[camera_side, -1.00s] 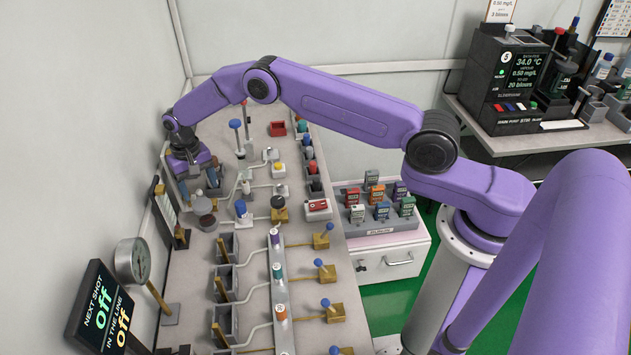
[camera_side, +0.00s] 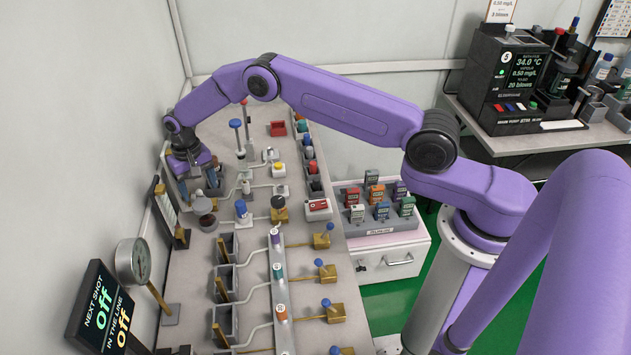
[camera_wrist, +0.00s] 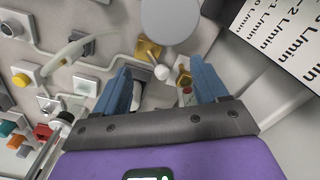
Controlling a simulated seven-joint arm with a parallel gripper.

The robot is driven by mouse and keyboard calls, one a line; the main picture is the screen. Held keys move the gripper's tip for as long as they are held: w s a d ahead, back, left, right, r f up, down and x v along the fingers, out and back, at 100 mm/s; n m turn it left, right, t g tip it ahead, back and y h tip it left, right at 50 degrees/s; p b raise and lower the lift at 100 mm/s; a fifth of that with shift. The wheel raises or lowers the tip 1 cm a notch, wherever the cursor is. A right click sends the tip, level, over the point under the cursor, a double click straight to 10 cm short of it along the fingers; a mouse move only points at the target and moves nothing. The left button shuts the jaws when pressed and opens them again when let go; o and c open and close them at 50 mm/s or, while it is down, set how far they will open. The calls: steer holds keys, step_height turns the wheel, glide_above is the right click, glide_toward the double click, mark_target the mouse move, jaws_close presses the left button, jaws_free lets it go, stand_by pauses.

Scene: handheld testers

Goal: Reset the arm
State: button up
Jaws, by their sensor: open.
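My purple arm reaches across the bench to its far left end. My gripper (camera_wrist: 165,95) shows in the wrist view with its two blue fingers apart and nothing held between them. Behind the gap are a brass fitting with a white round knob (camera_wrist: 161,72) and a grey disc (camera_wrist: 170,20). In the side view my gripper (camera_side: 193,190) hangs low near the wall, close to a dark round-topped jar (camera_side: 204,206). The fingertips are small there, and I cannot tell whether they touch anything.
The bench (camera_side: 188,290) carries grey bins, brass valves with blue knobs (camera_side: 326,303) and a rail of coloured caps. A gauge (camera_side: 133,262) and a display reading "off" (camera_side: 103,308) stand at the left. A white drawer box (camera_side: 392,262) with coloured testers stands right of the bench.

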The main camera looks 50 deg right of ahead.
steer(key=shift+s+d+f, duration=0.1)
steer(key=shift+d+f, duration=0.85)
steer(key=shift+f, duration=0.15)
steer(key=shift+s+d+r, duration=0.15)
steer(key=shift+s+d, duration=0.65)
steer(key=shift+s, duration=0.3)
steer(key=s+a+r+n, duration=0.2)
steer(key=s+r, duration=0.2)
steer(key=r, duration=0.3)
steer(key=s+a+r+n, duration=0.2)
steer(key=s+a+r, duration=0.15)
steer(key=r, duration=0.35)
steer(key=s+r+n, duration=0.3)
steer(key=s+r, duration=0.4)
steer(key=s, duration=0.5)
steer(key=s+d+r+n, duration=0.1)
steer(key=s+d+n, duration=0.3)
steer(key=s, duration=0.8)
steer(key=s+d+r+n, duration=0.2)
steer(key=s+d+n, duration=0.2)
steer(key=s+d, duration=0.5)
steer(key=s, duration=0.4)
steer(key=shift+r, duration=0.15)
steer(key=shift+w, duration=0.1)
steer(key=shift+c, duration=0.3)
